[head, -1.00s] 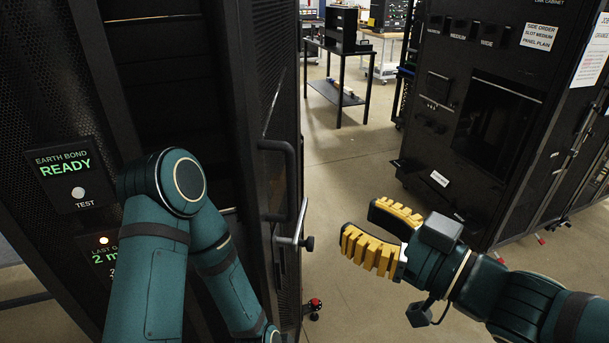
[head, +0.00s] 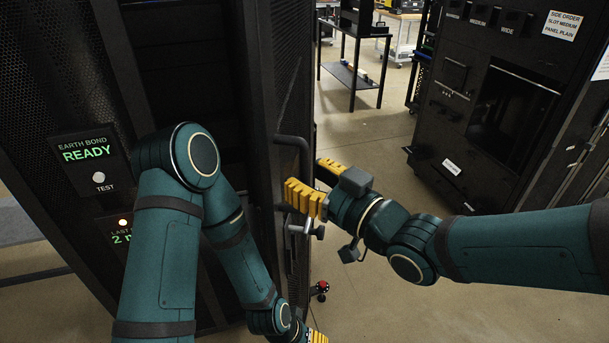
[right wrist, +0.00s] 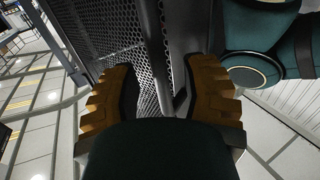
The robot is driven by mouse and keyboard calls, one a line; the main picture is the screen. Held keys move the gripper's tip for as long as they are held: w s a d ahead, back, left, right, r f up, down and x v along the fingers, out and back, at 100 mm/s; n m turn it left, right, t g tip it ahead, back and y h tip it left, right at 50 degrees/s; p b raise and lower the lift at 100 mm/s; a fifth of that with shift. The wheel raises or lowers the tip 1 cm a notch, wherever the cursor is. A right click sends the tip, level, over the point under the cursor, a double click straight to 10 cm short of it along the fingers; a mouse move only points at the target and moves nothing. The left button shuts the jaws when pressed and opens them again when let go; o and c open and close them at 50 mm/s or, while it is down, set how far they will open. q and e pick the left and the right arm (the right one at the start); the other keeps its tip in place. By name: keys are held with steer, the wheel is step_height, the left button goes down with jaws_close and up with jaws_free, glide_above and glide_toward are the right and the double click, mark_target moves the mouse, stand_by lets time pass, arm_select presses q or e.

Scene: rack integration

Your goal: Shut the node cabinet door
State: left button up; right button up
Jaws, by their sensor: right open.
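The node cabinet door (head: 294,75) is a black perforated panel, seen at a steep angle beside the dark cabinet opening (head: 180,75). It appears to stand open. In the right wrist view, the perforated door (right wrist: 110,30) shows beyond and between the open fingers of the gripper (right wrist: 158,78). My left gripper (head: 316,337) shows only a bit of yellow finger at the bottom edge.
An earth bond panel (head: 88,160) reading READY is on the left. A metal latch lever (head: 306,229) sticks out below the handle. Another black cabinet (head: 510,100) stands at right. A black table (head: 352,70) is at the back. The floor (head: 365,150) between is clear.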

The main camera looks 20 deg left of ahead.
steer(key=shift+w+a, duration=0.25)
steer(key=shift+a, duration=0.3)
jaws_close()
